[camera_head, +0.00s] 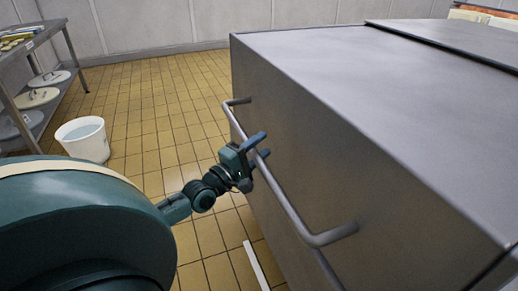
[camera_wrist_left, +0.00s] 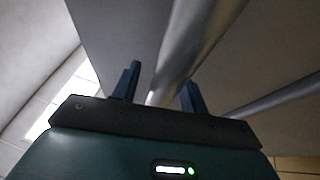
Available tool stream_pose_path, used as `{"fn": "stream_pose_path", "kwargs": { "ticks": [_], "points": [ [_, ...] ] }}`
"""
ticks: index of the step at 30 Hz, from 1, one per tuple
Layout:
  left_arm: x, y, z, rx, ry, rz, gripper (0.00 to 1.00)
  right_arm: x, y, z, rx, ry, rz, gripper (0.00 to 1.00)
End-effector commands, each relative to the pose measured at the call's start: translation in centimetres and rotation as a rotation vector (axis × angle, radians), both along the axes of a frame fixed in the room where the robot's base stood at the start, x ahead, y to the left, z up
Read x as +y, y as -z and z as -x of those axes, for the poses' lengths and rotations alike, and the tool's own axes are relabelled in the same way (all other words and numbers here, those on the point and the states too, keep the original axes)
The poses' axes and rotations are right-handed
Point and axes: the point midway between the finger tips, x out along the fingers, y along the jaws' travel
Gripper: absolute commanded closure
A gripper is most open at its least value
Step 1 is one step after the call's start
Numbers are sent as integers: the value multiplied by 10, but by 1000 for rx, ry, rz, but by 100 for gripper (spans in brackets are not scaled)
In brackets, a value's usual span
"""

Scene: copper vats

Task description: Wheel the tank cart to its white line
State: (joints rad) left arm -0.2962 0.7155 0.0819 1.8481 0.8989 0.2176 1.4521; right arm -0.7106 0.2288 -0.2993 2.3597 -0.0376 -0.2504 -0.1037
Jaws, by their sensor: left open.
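The tank cart (camera_head: 330,110), a large grey metal box, fills the right of the head view. A horizontal bar handle (camera_head: 290,207) runs along its near side; the bar also shows in the left wrist view (camera_wrist_left: 195,50). My left gripper (camera_head: 260,148) is at the far half of this bar. Its two fingers are apart, one on each side of the bar in the left wrist view (camera_wrist_left: 162,85), and not closed on it. A white line (camera_head: 256,265) lies on the floor beside the cart's lower edge, partly hidden. My right gripper is not in view.
A white bucket (camera_head: 84,140) stands on the yellow tiled floor (camera_head: 150,95) at left. A metal shelf table (camera_head: 30,45) with round lids below is at the far left. Open floor lies between the bucket and the cart, up to the back wall.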

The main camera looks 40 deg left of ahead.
Motion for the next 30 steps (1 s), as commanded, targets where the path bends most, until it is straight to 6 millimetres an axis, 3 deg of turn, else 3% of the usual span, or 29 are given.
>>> {"fn": "stream_pose_path", "kwargs": {
  "ticks": [7,22,30],
  "points": [
    [0,0,0,0,0,0,58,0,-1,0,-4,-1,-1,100],
    [0,0,0,0,0,-1,99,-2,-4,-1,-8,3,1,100],
    [0,0,0,0,0,-1,100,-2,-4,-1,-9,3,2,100]
  ]
}}
